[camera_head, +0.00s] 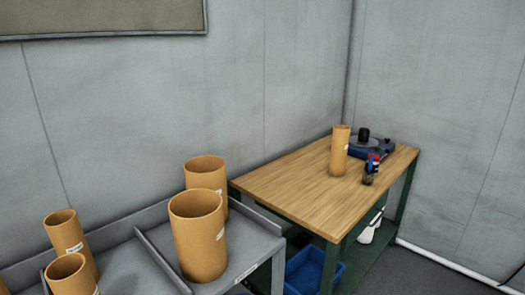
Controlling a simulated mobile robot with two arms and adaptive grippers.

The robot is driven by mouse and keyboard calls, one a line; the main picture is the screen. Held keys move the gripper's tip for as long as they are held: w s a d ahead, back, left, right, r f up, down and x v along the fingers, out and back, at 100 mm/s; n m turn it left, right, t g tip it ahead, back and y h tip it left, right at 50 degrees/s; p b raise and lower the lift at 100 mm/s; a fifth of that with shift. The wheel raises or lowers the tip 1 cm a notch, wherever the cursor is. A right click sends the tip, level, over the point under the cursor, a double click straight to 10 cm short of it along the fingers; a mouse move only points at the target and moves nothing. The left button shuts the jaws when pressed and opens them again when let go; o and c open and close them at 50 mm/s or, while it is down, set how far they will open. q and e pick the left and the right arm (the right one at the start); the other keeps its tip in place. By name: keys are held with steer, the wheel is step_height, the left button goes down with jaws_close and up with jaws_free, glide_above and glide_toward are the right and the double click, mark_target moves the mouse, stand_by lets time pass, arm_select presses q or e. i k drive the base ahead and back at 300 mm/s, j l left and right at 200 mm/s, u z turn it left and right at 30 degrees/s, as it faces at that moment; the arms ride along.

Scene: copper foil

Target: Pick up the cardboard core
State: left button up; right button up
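Several tan cardboard cores with small white labels stand upright in view. A large one (200,237) is at the front of the grey shelf, with another large core (206,172) partly hidden behind it. Two smaller cores, one farther back (69,240) and one nearer (72,275), stand at the lower left; the nearer is cut off by the bottom edge. Neither of my grippers shows in this view.
The grey shelf (262,250) has raised dividers. On the bench, a blue device with a black knob (365,144) and a small red and blue tool (372,168) are beside the slim core. A blue bin (306,272) is underneath. The bench's left part is clear.

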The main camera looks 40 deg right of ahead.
mark_target(340, 133)
steer(key=z, duration=2)
steer(key=u, duration=0.45)
steer(key=i+l+u, duration=0.2)
steer(key=l, duration=0.15)
steer(key=i+l+u, duration=0.1)
steer(key=l+u, duration=0.15)
steer(key=i+l+u, duration=0.2)
steer(key=l, duration=0.25)
steer(key=l+u, duration=0.25)
steer(key=l, duration=0.15)
steer(key=i+l, duration=0.1)
steer(key=l, duration=0.55)
steer(key=i+l+u, duration=0.1)
steer(key=l, duration=0.55)
steer(key=i+l, duration=0.15)
steer(key=l, duration=0.55)
steer(key=i+l, duration=0.1)
steer(key=l, duration=0.55)
steer(key=i+l+u, duration=0.1)
steer(key=l, duration=0.55)
